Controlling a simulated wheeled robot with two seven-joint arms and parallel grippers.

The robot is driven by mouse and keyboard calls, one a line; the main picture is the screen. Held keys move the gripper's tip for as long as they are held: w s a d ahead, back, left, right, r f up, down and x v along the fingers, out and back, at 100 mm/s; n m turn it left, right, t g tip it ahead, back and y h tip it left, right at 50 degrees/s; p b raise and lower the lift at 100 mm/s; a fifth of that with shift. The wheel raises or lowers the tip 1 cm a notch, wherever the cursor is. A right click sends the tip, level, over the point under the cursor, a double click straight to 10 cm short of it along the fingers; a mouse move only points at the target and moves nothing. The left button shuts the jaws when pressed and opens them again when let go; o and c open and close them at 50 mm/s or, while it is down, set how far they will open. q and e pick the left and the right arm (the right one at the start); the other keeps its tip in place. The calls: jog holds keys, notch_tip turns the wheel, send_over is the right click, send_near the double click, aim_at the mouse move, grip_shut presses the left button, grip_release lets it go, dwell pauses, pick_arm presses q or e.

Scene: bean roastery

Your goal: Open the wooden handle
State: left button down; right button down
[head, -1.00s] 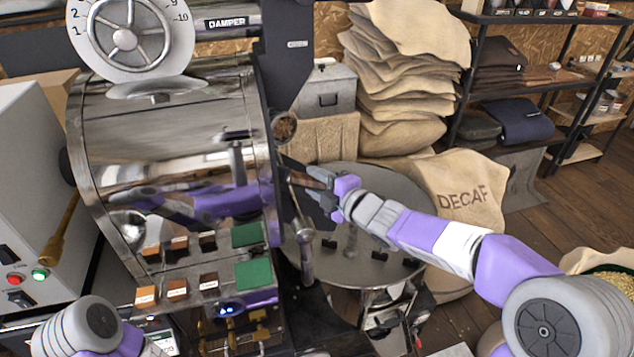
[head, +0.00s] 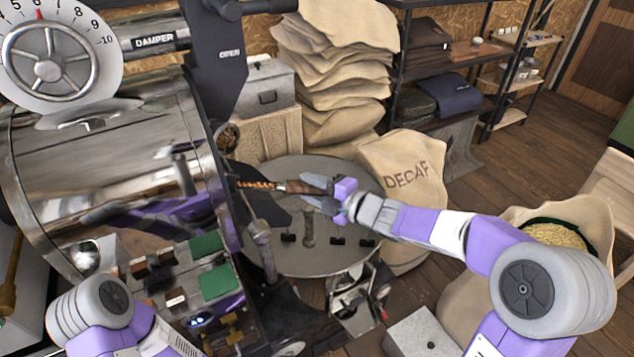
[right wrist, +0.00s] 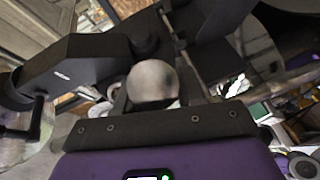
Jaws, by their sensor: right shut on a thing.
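The wooden handle (head: 298,187) is brown and sits at the end of a coiled metal spring (head: 256,184) at the front of the steel roaster drum (head: 115,150). My right gripper (head: 318,192) reaches in from the right and is shut on the handle; its fingers cover the handle's outer end. A dark plate (head: 268,208) shows just below the spring. In the right wrist view a rounded grey thing (right wrist: 152,82) is in front of the gripper's dark base; I cannot tell if it is the handle's end. My left arm shows at lower left, its gripper out of view.
A round grey cooling tray (head: 345,258) lies below my right gripper. A burlap DECAF sack (head: 408,165) stands right behind it, and stacked sacks (head: 335,65) rise at the back. An open sack of beans (head: 565,225) is at right. Wooden floor is clear at the upper right.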

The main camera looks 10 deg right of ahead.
jog(key=shift+a, duration=0.1)
jog(key=c, duration=0.8)
grip_release()
jog(key=p+v, duration=0.1)
jog(key=v, duration=0.6)
jog(key=shift+r, duration=0.15)
jog(key=shift+s+d, duration=0.25)
